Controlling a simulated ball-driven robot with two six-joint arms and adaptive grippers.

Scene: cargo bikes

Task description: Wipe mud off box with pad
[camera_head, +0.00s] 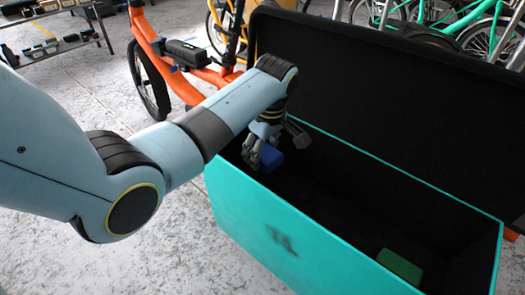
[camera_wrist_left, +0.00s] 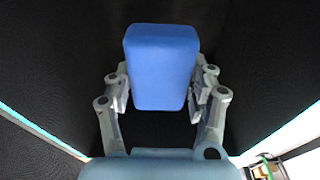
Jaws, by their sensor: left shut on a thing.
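A teal cargo box (camera_head: 240,209) with a black inside stands open in the head view. A dark mud smear (camera_head: 282,240) marks its near outer wall. My left gripper (camera_head: 262,153) is over the far left part of the box opening. It is shut on a blue pad (camera_head: 271,158). In the left wrist view the blue pad (camera_wrist_left: 160,66) sits between the two fingers (camera_wrist_left: 160,95), with the dark box inside around it. My right gripper is in neither view.
A green block (camera_head: 399,265) is at the box's near right inside edge. The black lid (camera_head: 390,95) stands raised behind the box. An orange bike (camera_head: 150,35) is at the back left. Pale floor (camera_head: 165,255) is clear left of the box.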

